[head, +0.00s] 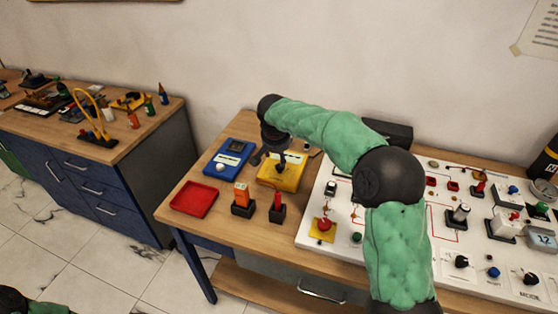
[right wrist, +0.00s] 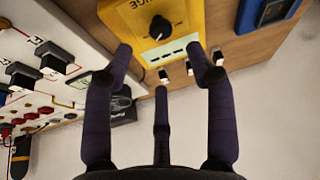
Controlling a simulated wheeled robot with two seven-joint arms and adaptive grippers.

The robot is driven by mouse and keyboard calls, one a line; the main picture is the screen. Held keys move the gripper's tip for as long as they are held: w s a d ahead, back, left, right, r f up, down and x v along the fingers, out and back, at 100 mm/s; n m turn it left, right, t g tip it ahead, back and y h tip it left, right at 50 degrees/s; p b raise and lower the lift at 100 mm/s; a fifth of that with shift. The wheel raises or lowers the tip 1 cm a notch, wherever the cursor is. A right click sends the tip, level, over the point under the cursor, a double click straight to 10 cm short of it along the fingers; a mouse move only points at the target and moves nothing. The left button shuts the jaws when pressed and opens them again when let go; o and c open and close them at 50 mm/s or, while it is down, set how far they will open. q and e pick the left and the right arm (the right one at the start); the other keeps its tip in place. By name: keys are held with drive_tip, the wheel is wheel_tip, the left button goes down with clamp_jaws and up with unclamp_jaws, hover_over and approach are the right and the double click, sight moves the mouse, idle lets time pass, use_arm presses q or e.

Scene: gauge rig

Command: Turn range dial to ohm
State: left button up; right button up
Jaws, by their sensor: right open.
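The yellow box (head: 291,182) lies on the wooden table, and in the right wrist view the yellow box (right wrist: 186,14) carries a round black dial (right wrist: 160,27). Small markings surround the dial; I cannot read them or tell its setting. My right gripper (head: 281,160) is above the yellow box and hides its dial in the head view. In the right wrist view my right gripper (right wrist: 160,58) is open and empty, its fingers spread to either side below the dial, apart from it. My left gripper is not in view.
A blue meter (head: 228,158) stands left of the yellow box. A red tray (head: 194,199), an orange switch (head: 241,195) and a red-handled lever (head: 277,205) are in front. A white panel (head: 340,236) with knobs fills the right. A side bench (head: 140,140) stands left.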

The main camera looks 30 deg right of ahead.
drive_tip(key=shift+v, duration=1.5)
